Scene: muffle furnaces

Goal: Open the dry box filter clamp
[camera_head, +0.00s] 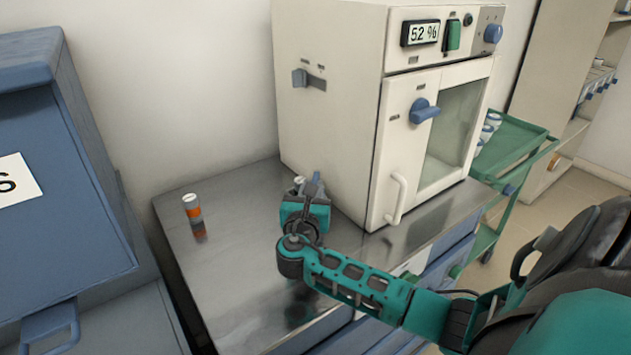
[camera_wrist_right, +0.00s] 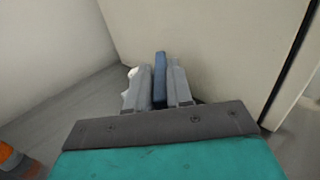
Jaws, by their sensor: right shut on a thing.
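The dry box (camera_head: 335,140) is the cream cabinet on the steel bench, with a "52 %" display on its front. My right gripper (camera_head: 312,188) is low beside the box's left side wall, just above the bench. In the right wrist view my right gripper (camera_wrist_right: 161,85) is shut on an upright blue bar, likely the filter clamp's lever (camera_wrist_right: 160,70), close to the cream wall (camera_wrist_right: 225,45). A small white part (camera_wrist_right: 131,73) shows beside the left finger; the rest of the clamp is hidden. My left gripper is out of view.
A grey-blue slide latch (camera_head: 308,79) sits higher on the box's side. The door has a blue knob (camera_head: 424,111) and white handle (camera_head: 397,198). A green cart (camera_head: 515,145) stands at right.

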